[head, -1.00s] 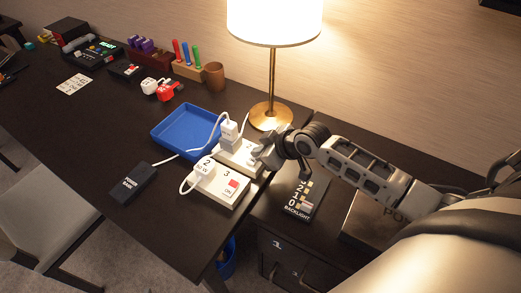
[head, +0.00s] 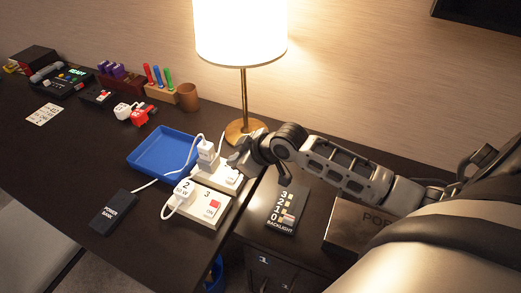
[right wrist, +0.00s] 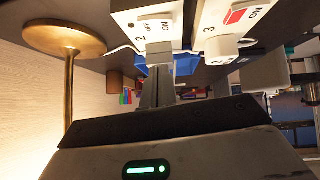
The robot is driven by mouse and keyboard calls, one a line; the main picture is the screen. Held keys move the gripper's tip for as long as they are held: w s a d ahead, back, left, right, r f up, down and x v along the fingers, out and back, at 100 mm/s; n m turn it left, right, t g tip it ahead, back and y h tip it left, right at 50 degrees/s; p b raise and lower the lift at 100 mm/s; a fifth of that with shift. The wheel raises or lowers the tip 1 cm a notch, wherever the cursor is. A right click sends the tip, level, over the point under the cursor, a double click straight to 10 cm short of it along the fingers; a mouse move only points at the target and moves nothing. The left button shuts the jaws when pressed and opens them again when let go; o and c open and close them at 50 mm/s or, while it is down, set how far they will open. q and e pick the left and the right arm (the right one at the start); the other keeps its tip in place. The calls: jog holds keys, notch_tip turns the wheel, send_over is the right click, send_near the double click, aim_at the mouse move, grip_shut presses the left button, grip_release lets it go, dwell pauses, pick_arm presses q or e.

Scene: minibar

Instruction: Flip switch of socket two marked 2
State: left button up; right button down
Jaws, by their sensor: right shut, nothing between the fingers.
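My right gripper (head: 239,161) is shut and empty, at this rear block's lamp side. Contact is unclear. My left gripper is not seen.
A lamp (head: 244,95) stands behind the gripper. A blue tray (head: 150,158) lies left of the sockets, and a black power bank (head: 113,211) lies in front left. A backlight panel (head: 281,211) is on the right. Cables run across the desk.

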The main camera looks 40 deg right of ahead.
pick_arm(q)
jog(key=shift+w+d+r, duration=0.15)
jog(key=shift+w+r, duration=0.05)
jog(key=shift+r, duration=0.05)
pick_arm(e)
jog(key=d+v, duration=0.1)
jog(key=v, duration=0.8)
jog(key=shift+d, duration=0.3)
jog(key=shift+w, duration=0.15)
